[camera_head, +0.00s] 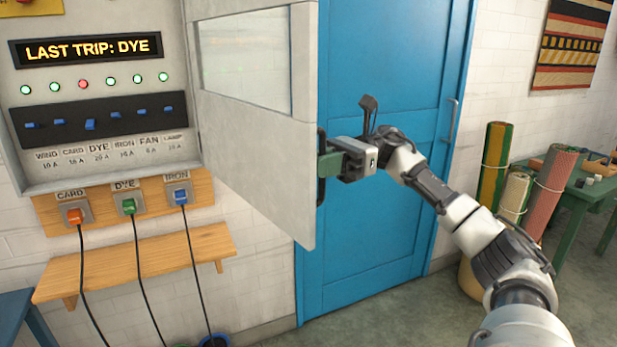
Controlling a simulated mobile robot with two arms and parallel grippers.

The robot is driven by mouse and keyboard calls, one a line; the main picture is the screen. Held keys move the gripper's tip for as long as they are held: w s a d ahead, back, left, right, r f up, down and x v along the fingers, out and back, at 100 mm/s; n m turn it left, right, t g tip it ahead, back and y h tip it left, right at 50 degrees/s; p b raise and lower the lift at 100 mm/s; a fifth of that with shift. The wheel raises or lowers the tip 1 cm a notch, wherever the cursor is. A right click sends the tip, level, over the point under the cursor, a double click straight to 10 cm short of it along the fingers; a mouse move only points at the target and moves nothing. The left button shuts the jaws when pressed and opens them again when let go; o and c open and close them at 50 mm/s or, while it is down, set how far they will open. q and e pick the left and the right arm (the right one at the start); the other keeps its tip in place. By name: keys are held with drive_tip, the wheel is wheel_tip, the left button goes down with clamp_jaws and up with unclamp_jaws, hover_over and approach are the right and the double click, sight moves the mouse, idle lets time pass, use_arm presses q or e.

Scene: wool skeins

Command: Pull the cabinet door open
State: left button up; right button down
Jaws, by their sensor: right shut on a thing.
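The cabinet door (262,150) is a pale grey panel with a window in its upper part. It stands swung wide open from the cabinet (100,170), with its free edge towards the right. A dark handle (320,145) sits at that edge. My right gripper (328,163) is shut on the handle; the fingers hide part of it. Inside the open cabinet are a lit sign reading "LAST TRIP: DYE" (92,49), a row of indicator lamps with one red (83,84), and a row of blue switches (90,125). My left gripper is not in view.
Plugs labelled CARD (74,216), DYE (129,206) and IRON (180,197) hang cables past a wooden shelf (140,260). A blue door (385,250) stands behind the cabinet door. At the right are rolled textiles (495,165) and a green table (590,190).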

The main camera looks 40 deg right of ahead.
drive_tip(key=shift+d, duration=0.2)
drive_tip(key=c, duration=1.2)
unclamp_jaws()
drive_tip(key=shift+s+d, duration=0.3)
drive_tip(key=shift+d, duration=1.45)
drive_tip(key=shift+s+d, duration=0.3)
drive_tip(key=shift+d, duration=1.5)
drive_tip(key=shift+s+d, duration=0.3)
drive_tip(key=shift+d, duration=1.45)
